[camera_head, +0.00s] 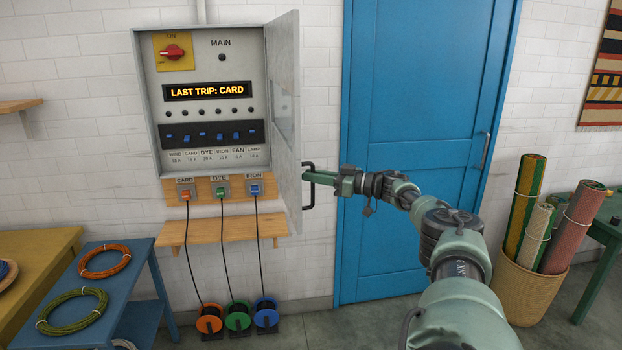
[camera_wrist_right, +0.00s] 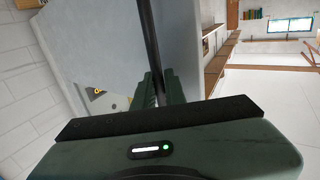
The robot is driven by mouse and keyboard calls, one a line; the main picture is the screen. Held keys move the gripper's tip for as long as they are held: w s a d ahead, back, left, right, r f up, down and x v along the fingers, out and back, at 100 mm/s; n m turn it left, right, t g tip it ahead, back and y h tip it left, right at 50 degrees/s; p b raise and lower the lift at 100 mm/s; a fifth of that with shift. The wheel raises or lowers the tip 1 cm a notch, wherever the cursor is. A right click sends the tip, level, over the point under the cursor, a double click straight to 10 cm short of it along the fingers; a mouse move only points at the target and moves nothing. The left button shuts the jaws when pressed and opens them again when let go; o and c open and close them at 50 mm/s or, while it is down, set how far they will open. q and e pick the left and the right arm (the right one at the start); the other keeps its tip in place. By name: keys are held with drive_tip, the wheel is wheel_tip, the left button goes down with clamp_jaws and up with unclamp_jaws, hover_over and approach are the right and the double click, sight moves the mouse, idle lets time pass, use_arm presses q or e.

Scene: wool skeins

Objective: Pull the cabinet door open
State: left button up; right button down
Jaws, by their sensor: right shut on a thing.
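The grey cabinet (camera_head: 147,100) hangs on the white brick wall. Its door (camera_head: 284,80) stands wide open, swung out on the right side, so the panel inside shows. The door has a small window and a black bar handle (camera_head: 309,198) near its lower outer edge. My right gripper (camera_head: 312,177) is shut on the handle. In the right wrist view the dark handle bar (camera_wrist_right: 148,40) runs down between the green fingers (camera_wrist_right: 158,88). The fingertips are partly hidden there. My left gripper is in neither view.
A blue room door (camera_head: 420,90) is behind my right arm. A wooden shelf (camera_head: 220,231) and cord reels (camera_head: 238,318) are below the cabinet. A blue table with cable coils (camera_head: 104,262) is at left. A basket of rolled rugs (camera_head: 522,288) is at right.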

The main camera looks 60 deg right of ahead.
drive_tip(key=shift+d+r, duration=0.1)
drive_tip(key=shift+r, duration=0.2)
drive_tip(key=c, duration=1.5)
unclamp_jaws()
drive_tip(key=shift+w+f, duration=0.2)
drive_tip(key=shift+f, duration=0.05)
drive_tip(key=shift+s, duration=0.1)
drive_tip(key=shift+s+d+b, duration=0.25)
drive_tip(key=shift+s+b, duration=0.25)
drive_tip(key=shift+s, duration=0.75)
drive_tip(key=shift+s+d+b, duration=0.2)
drive_tip(key=shift+s+b, duration=0.3)
drive_tip(key=shift+s, duration=0.75)
drive_tip(key=shift+s+d+b, duration=0.25)
drive_tip(key=shift+s+b, duration=0.25)
drive_tip(key=shift+s, duration=0.75)
